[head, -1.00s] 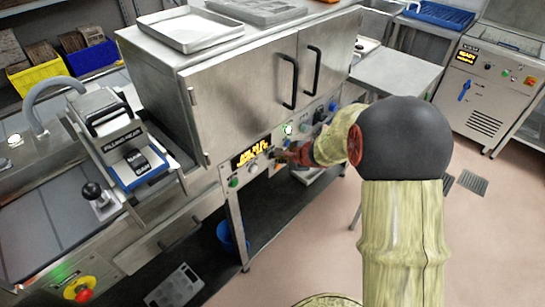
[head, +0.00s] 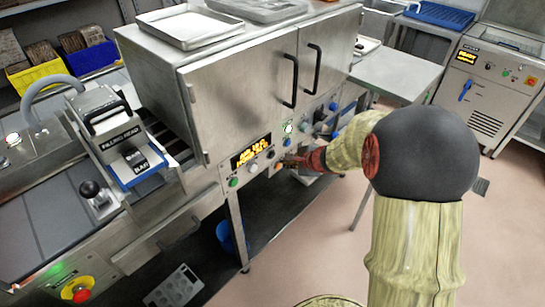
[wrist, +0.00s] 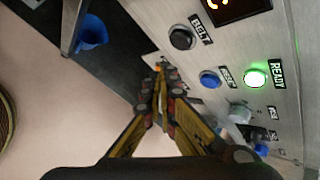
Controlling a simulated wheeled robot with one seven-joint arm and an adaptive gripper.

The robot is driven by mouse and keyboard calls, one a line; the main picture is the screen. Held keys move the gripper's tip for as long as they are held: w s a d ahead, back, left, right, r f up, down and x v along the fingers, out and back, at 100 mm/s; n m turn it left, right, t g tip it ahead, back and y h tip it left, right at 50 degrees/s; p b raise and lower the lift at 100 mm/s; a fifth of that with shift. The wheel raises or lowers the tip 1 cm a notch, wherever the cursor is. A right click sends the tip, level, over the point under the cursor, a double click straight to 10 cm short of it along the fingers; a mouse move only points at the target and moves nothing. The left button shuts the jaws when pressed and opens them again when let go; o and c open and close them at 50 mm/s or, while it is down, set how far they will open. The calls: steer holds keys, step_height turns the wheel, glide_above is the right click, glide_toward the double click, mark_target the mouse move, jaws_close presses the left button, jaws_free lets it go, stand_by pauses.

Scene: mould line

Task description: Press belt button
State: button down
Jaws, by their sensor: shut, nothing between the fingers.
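The belt button is a black round button (wrist: 182,38) with a BELT label beside it, on the metal control panel in the wrist view. In the head view, a dark button (head: 271,154) sits just right of the amber display. My gripper (wrist: 160,68) is shut and empty, its fingertips below and left of the belt button in the wrist view. In the head view my gripper (head: 284,160) is close to the panel front, just right of and below that button. The fingertips appear apart from the belt button; contact with the panel cannot be told.
A blue button (wrist: 210,79) and a lit green READY button (wrist: 256,78) are close by on the panel. An amber display (head: 252,152) is left of them. Cabinet doors with black handles (head: 290,80) rise above. A blue bucket (head: 228,236) stands below.

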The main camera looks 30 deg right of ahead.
steer(key=shift+s+d, duration=0.25)
steer(key=shift+s, duration=0.4)
steer(key=shift+s+d, duration=0.2)
steer(key=shift+s, duration=0.4)
steer(key=s+a+r+n+g+y, duration=0.1)
steer(key=s+a+r+n+g, duration=0.2)
steer(key=s+a+n, duration=0.4)
steer(key=s+a+r+n+g+y, duration=0.1)
steer(key=s+a+r+n+g, duration=0.15)
steer(key=s+a+n, duration=0.45)
steer(key=s+a+r+n+t+h+p, duration=0.1)
steer(key=s+a+r+n+t+h, duration=0.1)
steer(key=s+r+n, duration=0.6)
steer(key=s+a+r+h, duration=0.1)
steer(key=s+a+r, duration=0.1)
steer(key=r, duration=0.5)
steer(key=shift+s+r+p, duration=0.3)
steer(key=shift+s+p, duration=0.05)
steer(key=shift+s, duration=0.55)
